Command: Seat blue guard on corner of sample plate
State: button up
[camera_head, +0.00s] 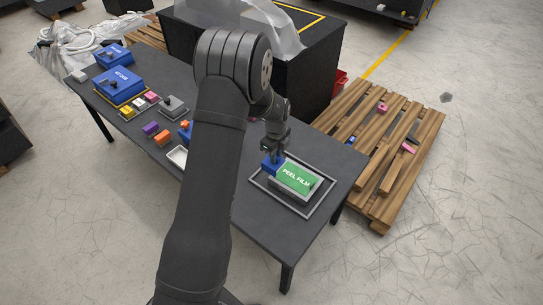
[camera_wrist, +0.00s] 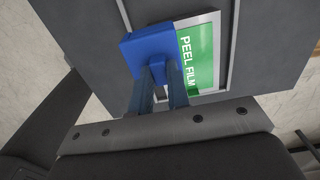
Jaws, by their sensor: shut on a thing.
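The sample plate (camera_head: 300,179) is a grey block with green film marked "PEEL FILM" on top. It lies inside a grey frame (camera_head: 286,204) on the dark table. The blue guard (camera_head: 268,167) is at the plate's left corner in the head view. In the wrist view the blue guard (camera_wrist: 158,45) overlaps one end of the green film (camera_wrist: 203,50). My gripper (camera_wrist: 160,76) is shut on the guard. I cannot tell whether the guard touches the plate or hovers just above it. The guard hides the corner under it.
The dark table (camera_head: 250,225) also holds a white tray (camera_head: 177,156), orange (camera_head: 161,139) and purple (camera_head: 150,128) blocks, and blue cases (camera_head: 120,83) farther left. A wooden pallet (camera_head: 400,130) stands on the floor to the right. Bare table surrounds the frame.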

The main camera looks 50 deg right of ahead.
jog(key=shift+f, duration=4.15)
jog(key=shift+f, duration=0.2)
jog(key=shift+s+d, duration=0.1)
jog(key=shift+s, duration=0.25)
jog(key=o, duration=1.3)
jog(key=shift+r, duration=0.1)
jog(key=shift+r, duration=3.9)
jog(key=shift+f, duration=4.05)
jog(key=shift+r, duration=0.1)
